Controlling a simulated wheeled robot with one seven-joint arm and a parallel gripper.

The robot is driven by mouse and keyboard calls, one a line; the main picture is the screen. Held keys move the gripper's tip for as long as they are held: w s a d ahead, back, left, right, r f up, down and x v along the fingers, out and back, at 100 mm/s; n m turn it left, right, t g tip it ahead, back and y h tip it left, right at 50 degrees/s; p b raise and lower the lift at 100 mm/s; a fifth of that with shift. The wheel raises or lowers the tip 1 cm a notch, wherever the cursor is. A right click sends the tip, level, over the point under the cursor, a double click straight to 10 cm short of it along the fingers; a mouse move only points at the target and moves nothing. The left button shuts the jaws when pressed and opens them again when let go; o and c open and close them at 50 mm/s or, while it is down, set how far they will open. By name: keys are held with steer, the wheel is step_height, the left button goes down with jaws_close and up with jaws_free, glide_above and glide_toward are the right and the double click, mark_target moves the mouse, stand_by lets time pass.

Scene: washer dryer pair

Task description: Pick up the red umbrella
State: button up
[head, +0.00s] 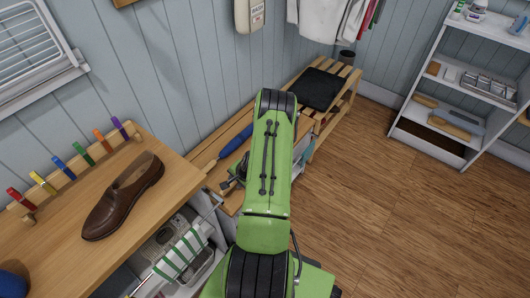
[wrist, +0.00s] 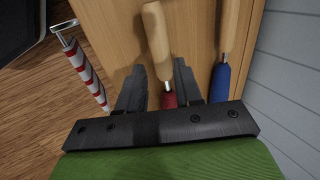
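In the wrist view, the red umbrella (wrist: 169,99) shows a pale wooden handle and a short stretch of red below it. The rest of it is hidden behind my gripper's dark body. My gripper (wrist: 159,68) is open, its two black fingers apart, with the umbrella between them in the picture and nearer the right finger. I cannot tell whether a finger touches it. In the head view, my green arm covers the red umbrella and most of the gripper.
A blue umbrella (wrist: 220,82) with a wooden handle lies close right of the red one; it also shows on the wooden bench (head: 235,140). A black mat (head: 320,88) lies on the bench's far end. A brown shoe (head: 122,197) sits nearer.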

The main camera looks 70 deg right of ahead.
mark_target(233, 183)
steer(key=b+x, duration=0.2)
steer(key=x, duration=0.3)
steer(key=shift+w, duration=0.1)
